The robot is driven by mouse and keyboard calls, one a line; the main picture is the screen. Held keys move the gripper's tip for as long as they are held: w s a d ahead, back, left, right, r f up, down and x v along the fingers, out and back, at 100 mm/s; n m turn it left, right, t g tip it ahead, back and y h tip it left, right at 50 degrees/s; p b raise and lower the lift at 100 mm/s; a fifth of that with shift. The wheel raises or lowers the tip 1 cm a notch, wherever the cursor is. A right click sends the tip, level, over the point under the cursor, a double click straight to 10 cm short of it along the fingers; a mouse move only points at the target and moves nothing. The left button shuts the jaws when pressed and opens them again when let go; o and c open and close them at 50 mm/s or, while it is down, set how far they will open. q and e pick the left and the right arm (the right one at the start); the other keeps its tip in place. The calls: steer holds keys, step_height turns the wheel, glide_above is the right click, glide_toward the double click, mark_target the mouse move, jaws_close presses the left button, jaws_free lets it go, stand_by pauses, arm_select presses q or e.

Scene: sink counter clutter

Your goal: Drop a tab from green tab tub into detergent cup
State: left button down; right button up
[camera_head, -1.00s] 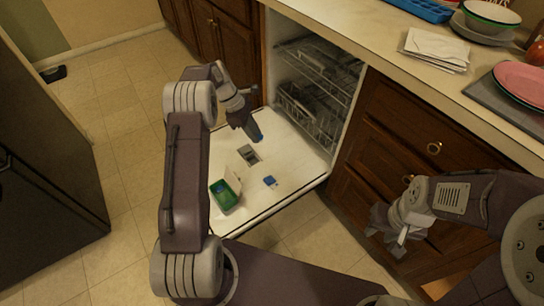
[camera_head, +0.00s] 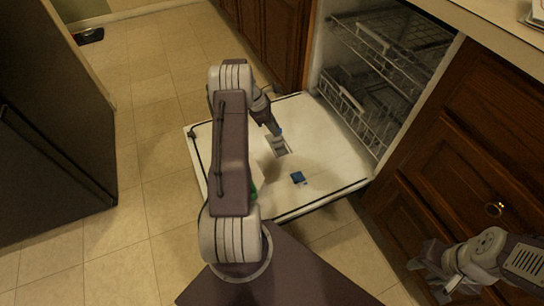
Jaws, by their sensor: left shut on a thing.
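My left gripper (camera_head: 275,128) is shut on a small blue tab (camera_head: 279,132), which only partly shows at the fingertips. It is at the far end of the grey detergent cup (camera_head: 281,149), set in the open white dishwasher door; I cannot tell if the tab touches the cup. The green tab tub (camera_head: 254,189) is almost wholly hidden behind my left arm. My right gripper (camera_head: 428,273) appears open and empty, low at the right, in front of the wooden drawers.
A blue piece (camera_head: 298,178) lies on the dishwasher door (camera_head: 335,155), nearer than the cup. The wire racks (camera_head: 375,90) are inside the dishwasher. Wooden drawers (camera_head: 470,150) stand at the right, a dark appliance (camera_head: 45,130) at the left.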

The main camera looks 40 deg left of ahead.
arm_select(q)
step_height(320, 180, down, 6)
steer(key=b, duration=0.7)
steer(key=shift+r, duration=0.1)
steer(key=c, duration=1.1)
jaws_free()
steer(key=shift+c, duration=0.2)
steer(key=p+v, duration=0.6)
steer(key=v, duration=0.3)
steer(key=shift+a, duration=0.1)
